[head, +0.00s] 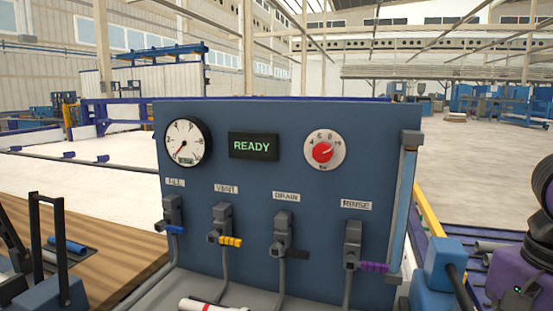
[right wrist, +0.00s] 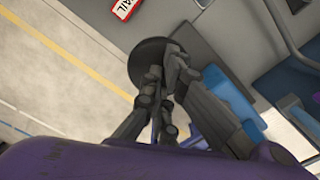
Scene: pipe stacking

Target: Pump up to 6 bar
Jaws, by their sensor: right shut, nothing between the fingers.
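A blue panel (head: 255,180) faces me. Its white gauge (head: 184,143) has its needle toward the lower left, at the low end. A display (head: 253,146) reads READY. A red knob (head: 322,152) sits in a numbered dial. Below are valves labelled FILL with a blue handle (head: 176,229), VENT with yellow (head: 231,241), DRAIN with black (head: 297,254) and RINSE with purple (head: 374,266).
A blue box (head: 444,264) with a black arm stands right of the panel. A red-and-white label (right wrist: 127,8), partly cut off, lies near the disc. Pale floor is open behind the panel.

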